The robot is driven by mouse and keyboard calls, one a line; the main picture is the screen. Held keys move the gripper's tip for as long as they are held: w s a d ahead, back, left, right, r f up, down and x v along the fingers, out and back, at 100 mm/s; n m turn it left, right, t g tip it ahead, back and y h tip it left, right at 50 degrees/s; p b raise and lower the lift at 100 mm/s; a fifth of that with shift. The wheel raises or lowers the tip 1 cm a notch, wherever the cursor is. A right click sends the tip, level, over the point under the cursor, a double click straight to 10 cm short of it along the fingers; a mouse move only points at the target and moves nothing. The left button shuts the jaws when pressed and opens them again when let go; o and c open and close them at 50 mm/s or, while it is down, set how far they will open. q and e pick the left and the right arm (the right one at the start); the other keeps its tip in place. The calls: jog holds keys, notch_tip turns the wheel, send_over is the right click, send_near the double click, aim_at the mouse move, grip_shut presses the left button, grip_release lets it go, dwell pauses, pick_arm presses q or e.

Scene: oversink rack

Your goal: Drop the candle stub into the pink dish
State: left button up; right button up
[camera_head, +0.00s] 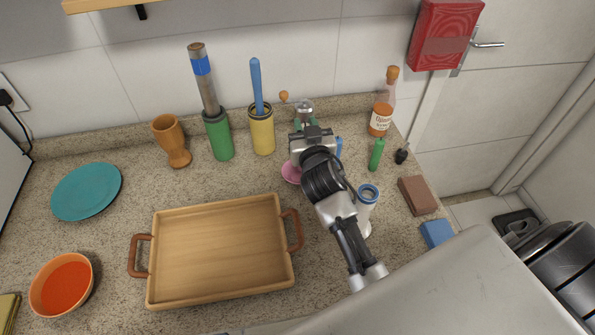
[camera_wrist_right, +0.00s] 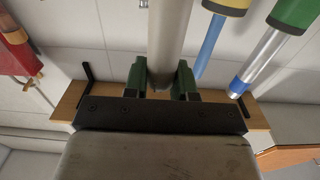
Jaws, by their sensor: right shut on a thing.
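My right gripper (camera_head: 303,124) reaches over the counter toward the back wall, above and just behind the pink dish (camera_head: 291,172). In the right wrist view its green fingers (camera_wrist_right: 160,80) are shut on a pale grey-beige cylinder, which looks like the candle stub (camera_wrist_right: 170,40). In the head view the held stub (camera_head: 304,107) shows only as a small greyish end beyond the fingers. The pink dish is mostly hidden behind my right gripper and wrist; only its left part shows. My left gripper is not in view.
A yellow cup (camera_head: 262,138) with a blue stick and a green holder (camera_head: 219,140) stand left of the gripper. A green bottle (camera_head: 376,155) and an orange-labelled bottle (camera_head: 381,112) stand right. A wooden tray (camera_head: 220,250) lies in front; a blue-rimmed white container (camera_head: 368,194) stands by my arm.

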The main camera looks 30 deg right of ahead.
jog(key=shift+f+b, duration=0.55)
jog(key=shift+f, duration=0.1)
notch_tip(320, 180, down, 5)
jog(key=b, duration=0.4)
jog(key=shift+r, duration=0.15)
jog(key=o, duration=1)
jog(key=shift+s, duration=0.1)
jog(key=shift+s+a, duration=0.15)
jog(key=shift+s, duration=0.2)
jog(key=b+v, duration=0.2)
jog(key=v, duration=0.8)
